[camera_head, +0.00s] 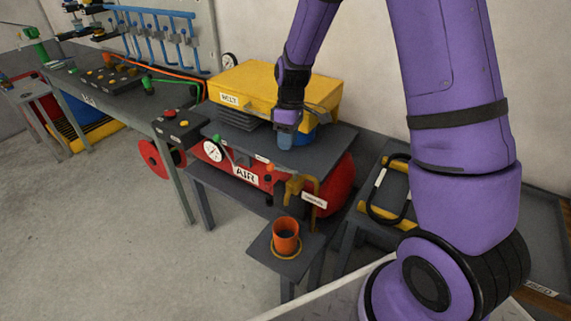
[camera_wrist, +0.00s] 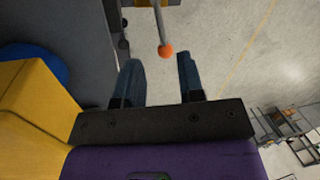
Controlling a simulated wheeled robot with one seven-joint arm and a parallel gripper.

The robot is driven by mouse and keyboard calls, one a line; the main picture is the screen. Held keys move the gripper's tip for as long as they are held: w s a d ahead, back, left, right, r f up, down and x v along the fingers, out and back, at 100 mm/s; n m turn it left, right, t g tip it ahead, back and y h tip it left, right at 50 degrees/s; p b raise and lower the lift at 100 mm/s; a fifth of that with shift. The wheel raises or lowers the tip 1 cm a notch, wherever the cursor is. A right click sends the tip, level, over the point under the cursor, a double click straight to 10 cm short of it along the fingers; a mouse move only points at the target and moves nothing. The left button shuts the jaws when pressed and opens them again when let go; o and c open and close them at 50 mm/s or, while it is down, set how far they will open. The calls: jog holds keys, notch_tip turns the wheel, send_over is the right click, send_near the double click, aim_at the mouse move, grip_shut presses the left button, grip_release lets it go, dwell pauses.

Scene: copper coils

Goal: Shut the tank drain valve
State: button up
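The red air tank (camera_head: 336,186) lies under a dark shelf, with a sign reading AIR on its front. A brass tap (camera_head: 294,190) at its right end hangs above an orange cup (camera_head: 286,238). A lever with an orange ball end (camera_head: 270,168) shows near the tap. In the wrist view, a grey rod with an orange ball (camera_wrist: 166,50) lies just ahead of my fingertips, roughly between their lines. My gripper (camera_wrist: 158,68) is open and empty. In the head view my gripper (camera_head: 285,141) is over the dark shelf's front; its fingers are hard to make out.
A yellow box (camera_head: 275,86) stands behind my gripper, with a blue round thing (camera_head: 303,135) beside it. A pressure gauge (camera_head: 212,151) and green lever (camera_head: 218,139) are at the tank's left. A white tag (camera_head: 314,199) hangs by the tap.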

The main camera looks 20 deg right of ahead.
jog(key=f, duration=0.5)
jog(key=s+a+f, duration=0.1)
jog(key=f, duration=0.2)
jog(key=shift+c, duration=0.5)
grip_shut()
